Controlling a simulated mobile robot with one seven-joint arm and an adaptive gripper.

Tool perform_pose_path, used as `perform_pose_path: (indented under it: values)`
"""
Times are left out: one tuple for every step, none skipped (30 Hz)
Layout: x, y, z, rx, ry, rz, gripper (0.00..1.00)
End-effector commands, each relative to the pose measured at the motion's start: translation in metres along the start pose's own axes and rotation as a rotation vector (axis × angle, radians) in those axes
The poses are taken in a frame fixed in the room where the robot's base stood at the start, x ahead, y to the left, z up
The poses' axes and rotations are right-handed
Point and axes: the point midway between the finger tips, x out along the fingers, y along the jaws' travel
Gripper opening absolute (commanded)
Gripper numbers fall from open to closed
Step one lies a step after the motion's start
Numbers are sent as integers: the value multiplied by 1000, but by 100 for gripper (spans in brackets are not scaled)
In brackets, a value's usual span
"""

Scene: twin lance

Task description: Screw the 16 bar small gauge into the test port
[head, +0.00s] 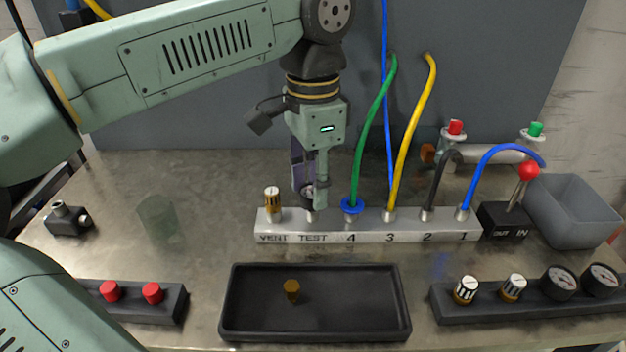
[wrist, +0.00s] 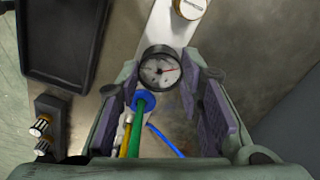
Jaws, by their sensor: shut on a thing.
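My gripper (head: 310,188) points down over the TEST position of the pale manifold block (head: 330,238), with its fingers shut on a small round gauge. In the head view the gauge is mostly hidden by the fingers. A metal fitting (head: 310,216) shows just below the fingertips at TEST. I cannot tell whether the gauge's thread is in the port.
A brass-and-white cap (head: 272,201) stands at VENT, left of my gripper. A green hose (head: 372,125) with a blue collar rises close on the right at 4. A black tray (head: 315,325) holds a brass piece (head: 291,290). Two gauges (head: 559,282) sit in the right rack.

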Motion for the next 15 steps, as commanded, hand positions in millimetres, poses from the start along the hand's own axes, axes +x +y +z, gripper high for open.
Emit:
perform_pose_path:
  values:
    - [-1,-1,0,13,1,-3,0]
    - [-1,-1,0,34,2,-3,0]
    - [-1,-1,0,75,2,-2,0]
    - [-1,-1,0,117,2,-2,0]
    - [-1,-1,0,164,3,-2,0]
    - [-1,-1,0,234,3,-2,0]
    - [-1,-1,0,287,2,-2,0]
    - [-1,-1,0,337,2,-2,0]
    - [-1,-1,0,406,2,-2,0]
    - [-1,-1,0,458,2,-3,0]
    - [-1,-1,0,509,1,-3,0]
    - [-1,-1,0,577,1,-2,0]
    - [-1,-1,0,630,2,-2,0]
    - [-1,-1,0,681,2,-2,0]
    - [-1,-1,0,749,2,-3,0]
